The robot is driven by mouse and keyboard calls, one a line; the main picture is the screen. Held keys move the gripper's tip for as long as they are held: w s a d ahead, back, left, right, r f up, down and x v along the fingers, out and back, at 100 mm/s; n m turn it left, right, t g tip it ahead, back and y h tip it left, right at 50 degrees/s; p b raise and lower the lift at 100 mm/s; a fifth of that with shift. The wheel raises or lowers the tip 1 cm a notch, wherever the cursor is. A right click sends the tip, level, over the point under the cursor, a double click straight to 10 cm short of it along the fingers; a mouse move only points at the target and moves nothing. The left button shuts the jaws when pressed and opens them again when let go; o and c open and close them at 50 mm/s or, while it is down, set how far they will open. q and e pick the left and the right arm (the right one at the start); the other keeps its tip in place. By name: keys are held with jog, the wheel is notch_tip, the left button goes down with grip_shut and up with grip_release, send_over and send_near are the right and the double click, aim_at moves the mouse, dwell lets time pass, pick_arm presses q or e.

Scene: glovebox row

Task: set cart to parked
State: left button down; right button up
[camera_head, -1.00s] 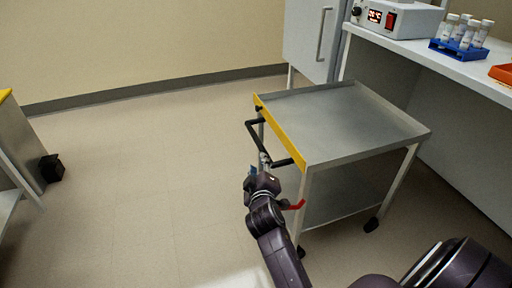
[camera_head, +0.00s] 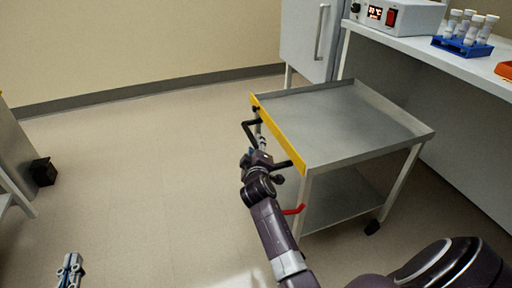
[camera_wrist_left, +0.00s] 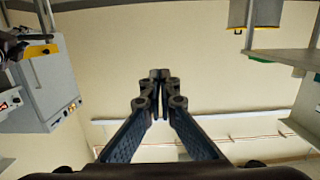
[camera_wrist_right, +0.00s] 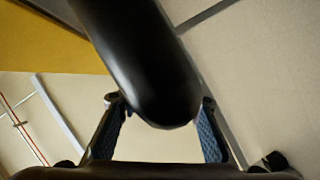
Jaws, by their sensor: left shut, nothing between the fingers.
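The cart (camera_head: 345,125) is a grey metal trolley with a yellow front edge (camera_head: 280,135), a lower shelf and dark casters. Its black handle (camera_head: 286,164) sticks out at the yellow side. My right gripper (camera_head: 259,147) is at this handle. In the right wrist view the thick black handle bar (camera_wrist_right: 145,60) lies between the fingers of my right gripper (camera_wrist_right: 160,108); whether they press on it I cannot tell. My left gripper (camera_head: 70,262) is low at the left, away from the cart. In the left wrist view my left gripper (camera_wrist_left: 160,95) is shut and empty.
A red lever (camera_head: 294,210) shows near the cart's front leg, beside my right arm. A bench (camera_head: 440,52) with a blue tube rack (camera_head: 461,46) stands at the right, and a grey cabinet (camera_head: 309,40) behind the cart.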

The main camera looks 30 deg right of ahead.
pick_arm(q)
jog(key=shift+w+d+r+t, duration=0.15)
jog(key=shift+r+t, duration=0.35)
jog(key=shift+r, duration=0.6)
pick_arm(e)
jog(key=shift+w+d+f, duration=0.1)
jog(key=shift+w+d, duration=0.25)
jog(key=shift+w, duration=0.2)
grip_shut()
